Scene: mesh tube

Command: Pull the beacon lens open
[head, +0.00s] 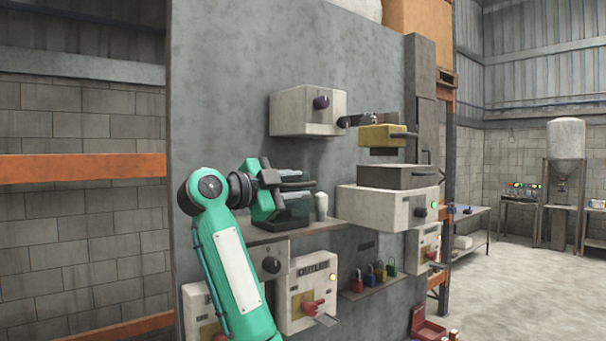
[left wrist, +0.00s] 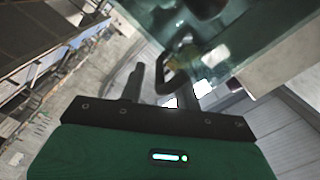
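A clear teal cover that looks like the beacon lens (head: 290,212) sits on the wall shelf in the head view. Its glassy wall (left wrist: 215,35) fills the top of the left wrist view, with a dark looped handle (left wrist: 172,82) on it. My left gripper (head: 290,180) is at the upper part of the lens, fingers pointing right. In the left wrist view its two dark fingers (left wrist: 162,92) stand apart, with the handle between or just beyond them. I cannot tell whether they touch it. My right gripper is in neither view.
A grey panel (head: 250,80) carries a white box with a dark knob (head: 300,112), a yellow block with a handle (head: 380,137) and a white control box (head: 385,208). A small pale cylinder (head: 321,206) stands right beside the lens. Several coloured padlocks (head: 370,277) sit lower.

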